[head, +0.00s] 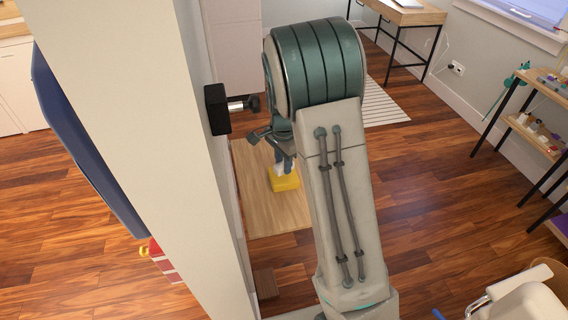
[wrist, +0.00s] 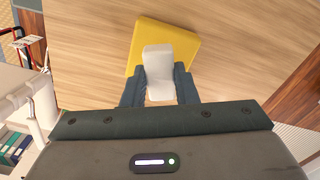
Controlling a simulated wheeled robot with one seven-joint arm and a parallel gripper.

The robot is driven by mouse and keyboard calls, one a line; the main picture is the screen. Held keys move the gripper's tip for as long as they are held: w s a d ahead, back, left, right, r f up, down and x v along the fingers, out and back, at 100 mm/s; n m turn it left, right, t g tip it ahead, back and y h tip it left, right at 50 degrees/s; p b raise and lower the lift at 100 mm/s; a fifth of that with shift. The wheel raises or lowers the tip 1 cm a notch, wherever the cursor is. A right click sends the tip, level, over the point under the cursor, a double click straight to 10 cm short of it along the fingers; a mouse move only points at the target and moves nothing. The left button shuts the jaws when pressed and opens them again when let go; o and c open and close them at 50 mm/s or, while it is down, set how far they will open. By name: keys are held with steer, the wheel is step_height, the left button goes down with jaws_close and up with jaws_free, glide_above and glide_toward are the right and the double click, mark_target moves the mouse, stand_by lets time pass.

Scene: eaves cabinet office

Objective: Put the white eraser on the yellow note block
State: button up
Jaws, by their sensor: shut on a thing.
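The white eraser (wrist: 158,60) is between the two dark fingers of my gripper (wrist: 160,88) in the wrist view. My gripper is shut on it, and its far end sticks out past the fingertips. The yellow note block (wrist: 190,46) lies behind the eraser on a wooden surface. In the head view the yellow note block (head: 285,181) sits on the wooden top, with the gripper (head: 280,168) right above it. The eraser overlaps the block in both views; I cannot tell whether they touch.
The light wooden top (head: 262,215) is bare around the block. A pale upright panel (head: 135,120) stands close on the left. A shelf with small bottles (head: 535,130) is at the right, and a desk (head: 405,14) is at the back. Wood floor lies between.

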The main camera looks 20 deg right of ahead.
steer(key=shift+f, duration=0.8)
steer(key=o, duration=0.9)
steer(key=shift+f, duration=0.1)
steer(key=shift+o, duration=0.2)
step_height(320, 180, up, 12)
steer(key=shift+b, duration=0.35)
